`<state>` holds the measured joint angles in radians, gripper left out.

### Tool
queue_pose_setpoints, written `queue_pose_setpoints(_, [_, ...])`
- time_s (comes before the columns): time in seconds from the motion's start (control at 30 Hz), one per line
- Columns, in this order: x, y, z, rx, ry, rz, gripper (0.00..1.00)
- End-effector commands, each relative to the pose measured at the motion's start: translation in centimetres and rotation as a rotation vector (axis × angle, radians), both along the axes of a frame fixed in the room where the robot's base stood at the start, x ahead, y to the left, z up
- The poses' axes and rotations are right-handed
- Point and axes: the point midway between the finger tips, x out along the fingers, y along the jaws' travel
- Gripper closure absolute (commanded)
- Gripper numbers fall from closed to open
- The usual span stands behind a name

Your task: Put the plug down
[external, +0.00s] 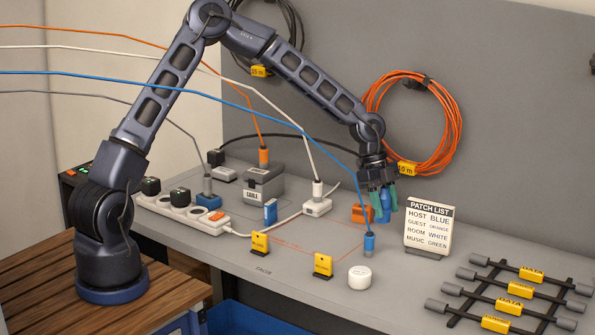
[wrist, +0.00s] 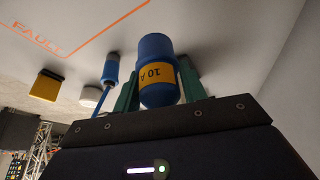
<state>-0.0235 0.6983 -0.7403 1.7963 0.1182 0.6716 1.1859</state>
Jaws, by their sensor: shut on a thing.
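A blue plug (wrist: 157,52) with a yellow band marked "10 A" is between the green fingers of my gripper (wrist: 157,90) in the wrist view. In the external view my gripper (external: 380,197) is over the right part of the grey bench, shut on the same blue plug (external: 383,211). The plug's lower end is close to the bench top; I cannot tell whether it touches. The fingers hide part of its sides.
A blue cable connector (external: 369,243) stands just in front, beside a white round puck (external: 360,277). An orange block (external: 362,213) is left of the gripper, the patch list card (external: 428,227) to its right. Yellow tags (external: 323,264) and a power strip (external: 180,210) are further left.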

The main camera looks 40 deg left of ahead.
Motion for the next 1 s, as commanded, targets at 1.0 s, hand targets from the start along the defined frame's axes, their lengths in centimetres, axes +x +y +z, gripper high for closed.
queue_pose_setpoints(1.0, [0.1, 0.0, -5.7, 0.0, -0.001, 0.001, 0.5])
